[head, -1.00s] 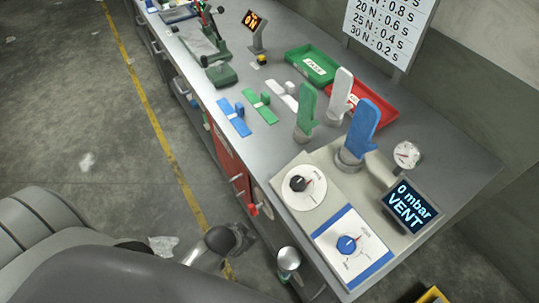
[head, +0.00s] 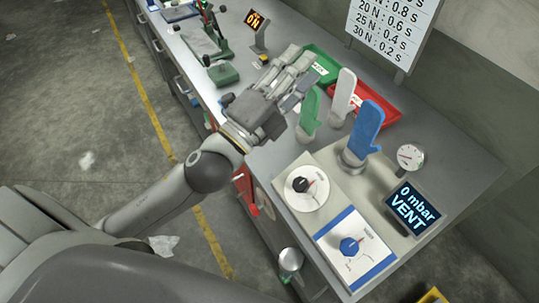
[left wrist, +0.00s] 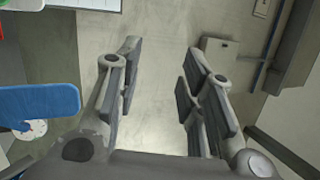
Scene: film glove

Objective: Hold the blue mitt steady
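The blue mitt (head: 367,125) stands upright on a grey round mount at the near end of the bench, in front of the gauge. It also shows at the left edge of the left wrist view (left wrist: 38,101), outside my fingers. My left gripper (head: 300,68) is over the bench, to the left of the green mitt (head: 309,108) and apart from the blue mitt. In the left wrist view its fingers (left wrist: 158,78) are spread with nothing between them. My right gripper is not in view.
A white mitt (head: 342,94) stands between the green and blue ones. Green (head: 322,62) and red (head: 383,104) trays lie behind. A panel with a black knob (head: 300,185), a blue knob (head: 349,247) and a display reading 0 mbar VENT (head: 411,205) is nearer.

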